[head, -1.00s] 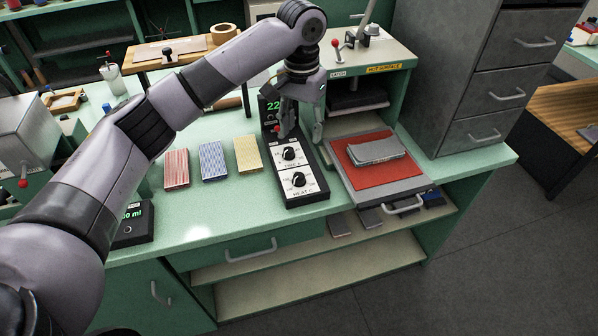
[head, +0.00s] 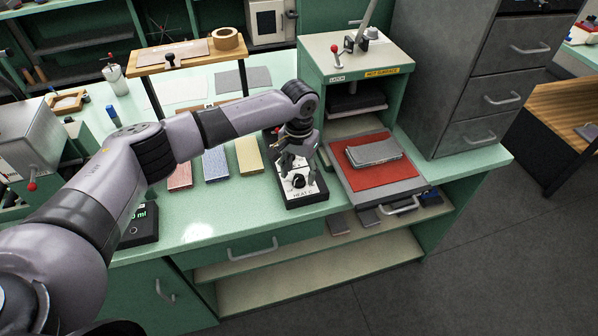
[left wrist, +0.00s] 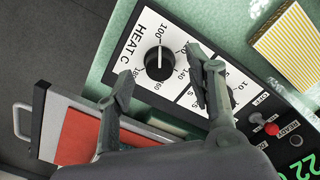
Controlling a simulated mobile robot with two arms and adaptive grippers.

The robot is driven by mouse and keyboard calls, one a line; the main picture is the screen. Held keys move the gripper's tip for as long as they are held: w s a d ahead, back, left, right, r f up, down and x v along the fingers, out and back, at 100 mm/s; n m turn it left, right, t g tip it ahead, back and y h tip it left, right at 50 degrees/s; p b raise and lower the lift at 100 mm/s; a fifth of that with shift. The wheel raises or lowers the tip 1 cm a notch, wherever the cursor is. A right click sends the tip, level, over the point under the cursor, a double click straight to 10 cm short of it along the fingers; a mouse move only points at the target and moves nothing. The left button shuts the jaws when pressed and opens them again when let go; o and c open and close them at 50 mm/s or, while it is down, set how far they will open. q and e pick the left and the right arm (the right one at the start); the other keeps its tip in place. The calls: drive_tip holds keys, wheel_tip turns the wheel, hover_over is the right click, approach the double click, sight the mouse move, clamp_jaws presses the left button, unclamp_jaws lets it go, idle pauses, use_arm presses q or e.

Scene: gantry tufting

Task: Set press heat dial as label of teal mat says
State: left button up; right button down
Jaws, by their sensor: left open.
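The press control box (head: 305,199) stands on the green counter. Its heat dial (head: 298,181), a black round knob, is at the near end, and in the left wrist view the dial (left wrist: 159,64) has its white mark by 100. My left gripper (head: 297,173) is just above this dial. In the left wrist view my left gripper (left wrist: 158,66) is open, its fingers on either side of the knob, with no clear contact. The second dial is mostly behind a finger. I cannot make out a teal mat or its label. My right gripper is not in view.
The press (head: 343,66) stands behind, marked hot surface. Its pulled-out tray (head: 397,202) with a red pad (head: 384,178) and grey folded mat (head: 373,150) is close right of the box. Pink, blue and yellow (head: 250,155) mats lie left.

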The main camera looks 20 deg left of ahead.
use_arm(q)
drive_tip(key=shift+f, duration=0.85)
drive_tip(key=c, duration=1.2)
drive_tip(key=shift+o, duration=0.2)
